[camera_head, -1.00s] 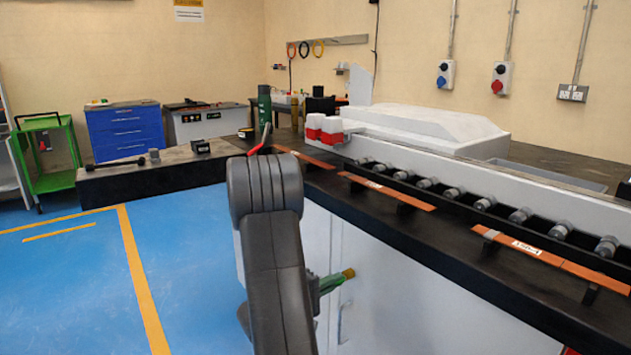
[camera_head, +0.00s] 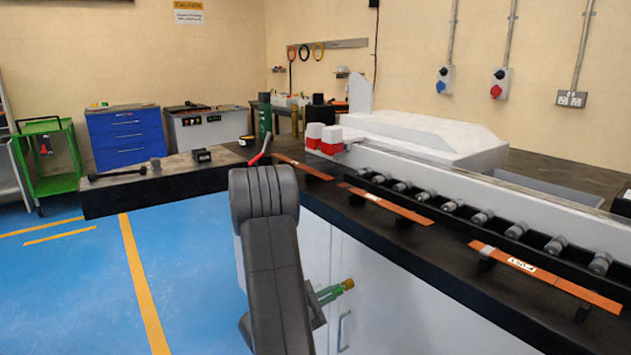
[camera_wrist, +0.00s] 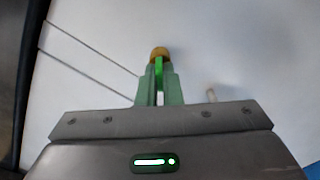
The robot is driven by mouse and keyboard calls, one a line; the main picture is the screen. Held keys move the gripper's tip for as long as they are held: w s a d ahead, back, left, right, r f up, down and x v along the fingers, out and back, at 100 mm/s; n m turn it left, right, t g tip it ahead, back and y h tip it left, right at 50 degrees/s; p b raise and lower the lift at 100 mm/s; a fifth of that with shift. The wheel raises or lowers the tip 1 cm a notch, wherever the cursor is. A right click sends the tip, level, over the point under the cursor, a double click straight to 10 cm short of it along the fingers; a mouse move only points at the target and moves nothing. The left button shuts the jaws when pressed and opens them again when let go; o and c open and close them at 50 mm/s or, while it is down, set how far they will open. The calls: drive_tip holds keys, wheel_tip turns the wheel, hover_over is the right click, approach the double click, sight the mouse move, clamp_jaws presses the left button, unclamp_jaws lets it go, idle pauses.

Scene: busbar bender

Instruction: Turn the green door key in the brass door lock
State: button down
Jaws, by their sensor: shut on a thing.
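My gripper (camera_head: 330,293) points at the white front of the bench cabinet in the head view, partly hidden by my arm. In the wrist view its green fingers (camera_wrist: 159,88) are closed around the green door key (camera_wrist: 159,70), which shows as a bright green strip between them. The brass door lock (camera_wrist: 159,53) is just beyond the fingertips, and the key's front end meets it. The lock also shows in the head view (camera_head: 348,284) as a small brass piece at the fingertips. How far the key is turned or inserted cannot be told.
The cabinet door (camera_wrist: 235,60) is close in front of the gripper. The black bench top (camera_head: 400,235) with rollers and copper bars overhangs above. Blue floor (camera_head: 185,270) is clear on the left.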

drive_tip(key=n+p, duration=0.1)
drive_tip(key=n, duration=0.2)
drive_tip(key=shift+r+n+p, duration=0.25)
drive_tip(key=shift+n+p, duration=1.4)
drive_tip(key=shift+n, duration=0.45)
drive_tip(key=shift+f+n, duration=0.25)
drive_tip(key=shift+n, duration=0.55)
drive_tip(key=shift+p, duration=0.3)
